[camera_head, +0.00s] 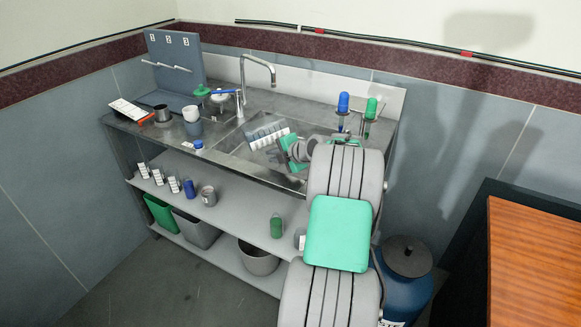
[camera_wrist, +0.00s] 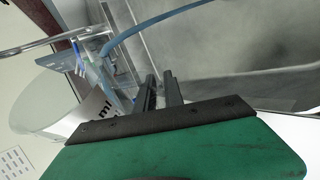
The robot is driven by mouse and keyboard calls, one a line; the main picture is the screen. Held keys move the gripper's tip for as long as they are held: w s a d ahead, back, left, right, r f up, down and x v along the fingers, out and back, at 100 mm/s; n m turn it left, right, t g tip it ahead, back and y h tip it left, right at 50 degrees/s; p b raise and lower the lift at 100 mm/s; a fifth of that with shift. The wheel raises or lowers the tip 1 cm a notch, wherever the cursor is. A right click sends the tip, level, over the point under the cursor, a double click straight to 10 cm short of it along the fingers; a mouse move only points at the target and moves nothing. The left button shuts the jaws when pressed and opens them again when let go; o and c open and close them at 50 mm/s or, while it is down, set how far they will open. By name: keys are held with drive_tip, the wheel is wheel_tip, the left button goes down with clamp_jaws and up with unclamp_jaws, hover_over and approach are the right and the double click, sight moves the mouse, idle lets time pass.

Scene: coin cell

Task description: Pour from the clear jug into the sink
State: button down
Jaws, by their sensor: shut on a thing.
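The clear jug (camera_wrist: 45,115) shows in the wrist view at the left, tilted in the picture, with a label reading "ml". My gripper (camera_wrist: 160,90) has its two dark fingers close together beside the jug and is shut on it; the exact grip point is hard to make out. In the head view my gripper (camera_head: 292,152) is over the right part of the sink (camera_head: 232,147), partly hidden by my arm. Whether liquid is leaving the jug cannot be told.
A tall tap (camera_head: 272,70) stands behind the sink. Cups, a green-lidded container and a white-and-red tray stand left on the counter (camera_head: 160,135). A wooden table (camera_head: 535,255) is far right.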

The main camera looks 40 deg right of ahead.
drive_tip(key=shift+r+p, duration=0.2)
drive_tip(key=shift+p, duration=0.25)
drive_tip(key=shift+w+a+r+m+t+y+b, duration=0.1)
drive_tip(key=shift+a+r+m+t+y+b, duration=0.15)
drive_tip(key=shift+r+m+t+y+b, duration=0.3)
idle(1.5)
drive_tip(key=shift+f+b, duration=0.25)
drive_tip(key=shift+b, duration=0.2)
